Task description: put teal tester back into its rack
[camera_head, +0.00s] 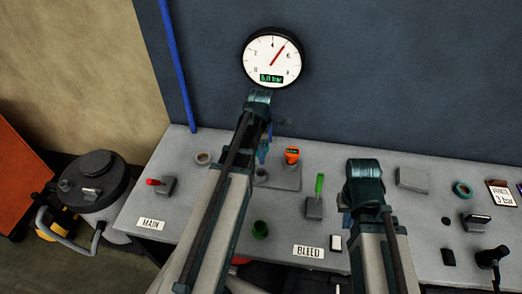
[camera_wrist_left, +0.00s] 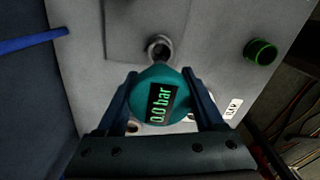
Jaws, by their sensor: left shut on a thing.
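The teal tester (camera_wrist_left: 158,95) sits between the fingers of my left gripper (camera_wrist_left: 162,100), shut on it. Its display reads 0.0 bar in the left wrist view. In the head view my left gripper (camera_head: 264,150) is over the back of the bench, and its own arm largely hides the tester. Below it is a grey plate (camera_head: 287,181) that looks like the rack, with a round socket (camera_head: 261,174) and an orange tester (camera_head: 291,154). The left wrist view shows a round socket (camera_wrist_left: 159,48) just beyond the tester. My right gripper (camera_head: 347,218) points down over the bench, its fingers mostly hidden.
A gauge (camera_head: 272,58) hangs on the wall. A green-handled valve (camera_head: 316,197), a red-handled valve (camera_head: 164,184) and a green cup (camera_head: 259,229) are on the bench. BLEED (camera_head: 308,252) and MAIN (camera_head: 151,223) labels lie near the front. A black-lidded drum (camera_head: 92,180) stands left.

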